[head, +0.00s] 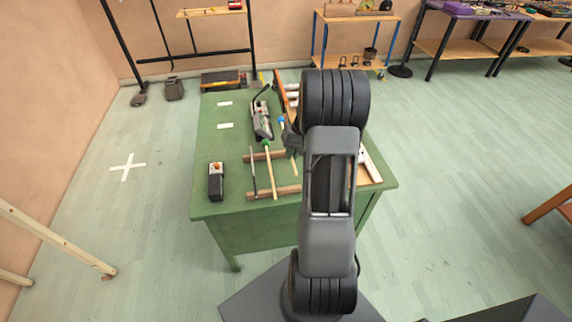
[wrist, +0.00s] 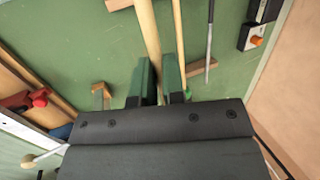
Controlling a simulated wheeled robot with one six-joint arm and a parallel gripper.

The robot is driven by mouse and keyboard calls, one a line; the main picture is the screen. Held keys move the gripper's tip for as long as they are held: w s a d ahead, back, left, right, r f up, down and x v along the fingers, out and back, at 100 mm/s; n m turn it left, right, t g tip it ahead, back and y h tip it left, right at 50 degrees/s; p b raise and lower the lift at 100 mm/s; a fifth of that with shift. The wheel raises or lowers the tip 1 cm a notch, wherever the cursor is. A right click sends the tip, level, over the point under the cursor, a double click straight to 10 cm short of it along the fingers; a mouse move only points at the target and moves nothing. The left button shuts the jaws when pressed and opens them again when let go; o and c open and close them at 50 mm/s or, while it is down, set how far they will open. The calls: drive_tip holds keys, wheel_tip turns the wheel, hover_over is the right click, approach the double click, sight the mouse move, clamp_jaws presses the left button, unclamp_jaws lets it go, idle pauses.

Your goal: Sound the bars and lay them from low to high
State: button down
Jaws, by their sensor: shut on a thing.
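My gripper (wrist: 160,82) is shut on the wooden handle of a mallet (wrist: 148,30), raised over the table. Pale bars (head: 292,95) lie in the wooden rack at the right, and another pale bar (head: 368,162) shows there; my arm hides much of this area.
A black box with an orange button (head: 215,181) stands at the left of the green table (head: 225,160). A grey device (head: 262,120) stands behind the strips. Two white labels lie at the back left. The table's left side is mostly clear.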

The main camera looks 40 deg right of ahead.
drive_tip(key=f, duration=0.1)
drive_tip(key=f+b, duration=0.1)
drive_tip(key=f, duration=0.1)
drive_tip(key=f+b, duration=0.1)
drive_tip(key=shift+w+f, duration=0.35)
drive_tip(key=shift+f, duration=0.05)
drive_tip(key=shift+s+a+f+b, duration=0.1)
drive_tip(key=shift+b, duration=0.3)
drive_tip(key=b, duration=0.5)
hover_over(286, 184)
drive_tip(key=d, duration=0.2)
drive_tip(key=shift+s+a+f, duration=0.1)
drive_tip(key=shift+a+f, duration=0.05)
drive_tip(key=shift+f, duration=3)
drive_tip(key=shift+f, duration=0.3)
drive_tip(key=c, duration=1.1)
unclamp_jaws()
